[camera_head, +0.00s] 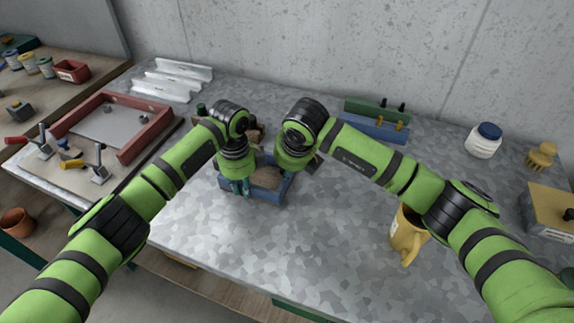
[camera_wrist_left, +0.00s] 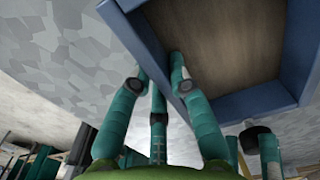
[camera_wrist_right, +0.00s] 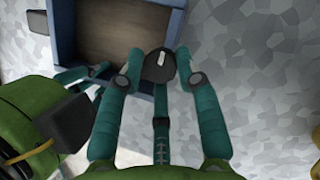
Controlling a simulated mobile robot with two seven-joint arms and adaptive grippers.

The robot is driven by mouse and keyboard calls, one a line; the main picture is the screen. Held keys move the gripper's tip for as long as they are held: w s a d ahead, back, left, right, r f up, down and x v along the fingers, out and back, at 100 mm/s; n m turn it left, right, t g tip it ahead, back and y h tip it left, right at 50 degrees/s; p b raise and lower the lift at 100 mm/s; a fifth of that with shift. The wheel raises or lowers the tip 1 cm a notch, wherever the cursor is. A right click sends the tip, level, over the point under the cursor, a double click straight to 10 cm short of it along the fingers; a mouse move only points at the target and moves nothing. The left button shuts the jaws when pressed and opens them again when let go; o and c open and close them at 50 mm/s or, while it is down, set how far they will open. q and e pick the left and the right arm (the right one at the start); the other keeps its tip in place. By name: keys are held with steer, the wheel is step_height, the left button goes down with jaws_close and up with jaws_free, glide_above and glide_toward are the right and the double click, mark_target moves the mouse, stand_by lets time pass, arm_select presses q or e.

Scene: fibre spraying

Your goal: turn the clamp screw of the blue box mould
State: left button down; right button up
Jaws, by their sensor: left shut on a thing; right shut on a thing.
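The blue box mould (camera_head: 233,190) stands on the metal-topped table, open at the top, with a brown inside. It also shows in the left wrist view (camera_wrist_left: 152,50) and the right wrist view (camera_wrist_right: 62,30). My left gripper (camera_wrist_left: 163,75) is shut on a wall of the mould, one finger inside and one outside. My right gripper (camera_wrist_right: 157,60) is shut on the dark knob of the clamp screw (camera_wrist_right: 158,69), just outside the mould's wall. In the head view my right wrist hides the right fingertips and most of the screw.
Blue and green moulds (camera_head: 372,130) stand by the back wall. A red frame (camera_head: 150,138) lies at the left. The front middle of the table is clear.

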arm_select(q)
steer(key=shift+s+d+f, duration=0.1)
steer(key=shift+s+d, duration=0.05)
steer(key=shift+d, duration=0.05)
arm_select(e)
steer(key=shift+w+a+r, duration=0.15)
steer(key=shift+r, duration=0.05)
steer(key=o, duration=1.1)
arm_select(q)
steer(key=shift+a, duration=0.1)
arm_select(e)
steer(key=shift+f, duration=0.1)
arm_select(q)
steer(key=shift+a, duration=0.1)
arm_select(e)
steer(key=v, duration=1.2)
steer(key=shift+s, duration=0.2)
